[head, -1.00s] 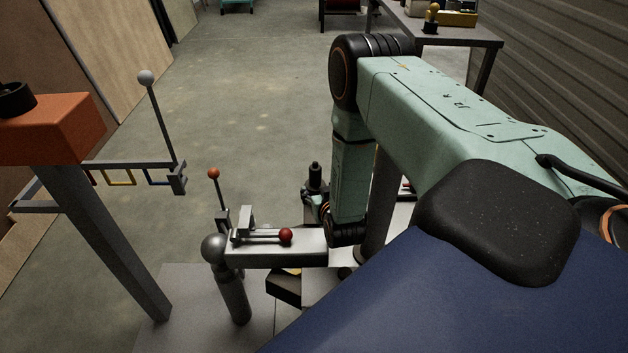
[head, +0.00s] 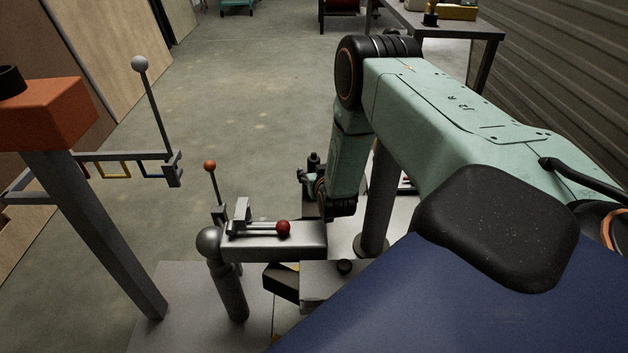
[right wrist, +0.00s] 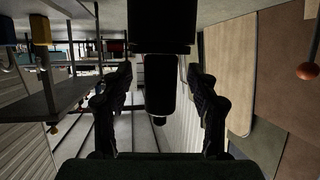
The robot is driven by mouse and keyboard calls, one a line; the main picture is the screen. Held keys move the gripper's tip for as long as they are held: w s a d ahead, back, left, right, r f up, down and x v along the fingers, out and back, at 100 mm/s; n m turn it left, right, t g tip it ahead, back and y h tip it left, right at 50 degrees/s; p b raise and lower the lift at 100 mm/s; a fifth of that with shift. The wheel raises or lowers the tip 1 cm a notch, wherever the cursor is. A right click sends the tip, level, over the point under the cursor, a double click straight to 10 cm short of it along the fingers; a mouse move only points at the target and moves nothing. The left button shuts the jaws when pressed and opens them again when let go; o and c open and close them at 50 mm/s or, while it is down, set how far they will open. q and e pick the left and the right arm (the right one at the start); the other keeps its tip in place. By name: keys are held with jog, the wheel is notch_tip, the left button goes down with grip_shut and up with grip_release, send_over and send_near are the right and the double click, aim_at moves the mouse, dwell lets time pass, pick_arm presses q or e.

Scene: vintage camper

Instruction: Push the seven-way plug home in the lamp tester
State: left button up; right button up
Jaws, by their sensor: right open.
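My right gripper (right wrist: 160,78) is open in the right wrist view, one finger on each side of a black stepped cylinder (right wrist: 161,85). This may be the seven-way plug; gaps show between it and both fingers. In the head view an upright black piece with a narrow top (head: 313,163), probably the same one, stands just left of my right forearm's lower end. My right gripper (head: 308,180) is small and dark there, partly hidden by the arm. I cannot make out the lamp tester's socket or how deep the plug sits. My left gripper is not in view.
A grey bracket arm (head: 300,240) with a red-balled lever (head: 283,228) stands nearer than the gripper. A thin rod with an orange ball (head: 210,165) is left of it. A grey post (head: 378,205) stands right of my forearm. An orange-headed stand (head: 45,120) is at left.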

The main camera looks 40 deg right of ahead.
jog(key=shift+r, duration=0.1)
jog(key=shift+c, duration=1.2)
grip_shut()
jog(key=shift+r, duration=0.15)
